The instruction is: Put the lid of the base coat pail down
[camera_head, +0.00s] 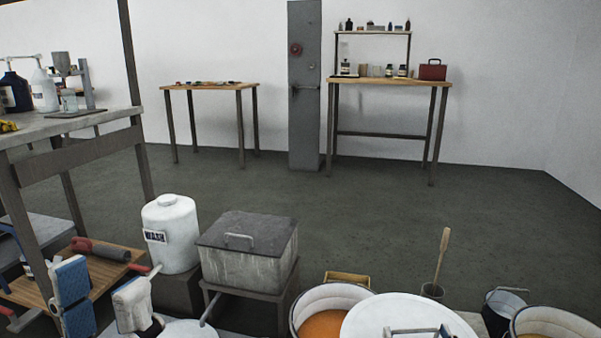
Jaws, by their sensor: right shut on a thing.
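A large round white lid (374,312) with a grey bar handle (408,330) is at the bottom, right of centre. It overlaps the rim of an open white pail (318,296) of orange-brown liquid. My right gripper (440,332) barely shows at the bottom edge, shut on the lid's handle. Another open pail (560,318) with amber liquid is in the bottom right corner. What lies under the lid is hidden, and no pail label is readable.
A stirring paddle (442,258) stands in a small pot, beside a dark bucket (500,308). A workbench (70,127) is at left. The floor behind is clear up to two tables.

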